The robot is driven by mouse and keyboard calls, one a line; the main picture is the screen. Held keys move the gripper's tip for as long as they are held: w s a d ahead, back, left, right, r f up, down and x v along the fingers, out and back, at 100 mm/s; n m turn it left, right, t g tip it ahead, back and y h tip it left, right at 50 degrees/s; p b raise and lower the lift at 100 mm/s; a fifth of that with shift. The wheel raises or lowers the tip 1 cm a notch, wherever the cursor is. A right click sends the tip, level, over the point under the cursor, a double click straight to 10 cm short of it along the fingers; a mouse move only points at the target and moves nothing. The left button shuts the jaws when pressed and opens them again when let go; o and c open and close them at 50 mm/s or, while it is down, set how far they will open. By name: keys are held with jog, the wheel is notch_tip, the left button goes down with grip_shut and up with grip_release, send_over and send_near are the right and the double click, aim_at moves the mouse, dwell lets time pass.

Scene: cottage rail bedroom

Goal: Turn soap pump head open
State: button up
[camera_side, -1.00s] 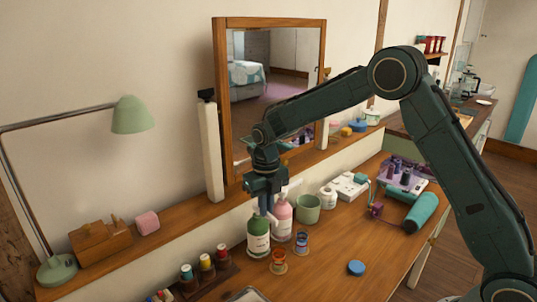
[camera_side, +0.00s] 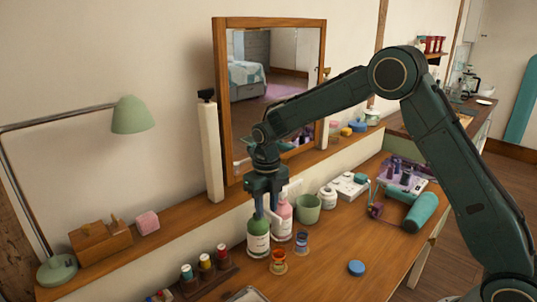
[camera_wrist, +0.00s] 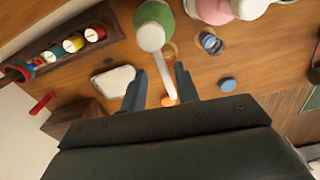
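The green soap bottle (camera_side: 258,243) with a white label stands upright on the wooden table below the mirror. Its white pump head (camera_wrist: 151,36) shows in the wrist view, with a long spout (camera_wrist: 165,75) pointing toward the gripper. My gripper (camera_side: 267,212) points down over the bottle's top in the side view. In the wrist view my gripper (camera_wrist: 160,70) is open, one finger on each side of the spout with gaps visible. The fingers partly hide the pump head in the side view.
A pink bottle (camera_side: 282,220) stands close behind the green one. A green cup (camera_side: 308,208), orange jar (camera_side: 278,262), small blue jar (camera_side: 301,243) and blue disc (camera_side: 356,268) are nearby. A rack of thread spools (camera_side: 206,270) lies left.

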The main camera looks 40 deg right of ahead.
aim_at(267, 211)
jog(key=shift+r, duration=0.15)
notch_tip(267, 211, up, 14)
jog(key=shift+f, duration=0.25)
dwell(0.3)
jog(key=shift+r, duration=0.1)
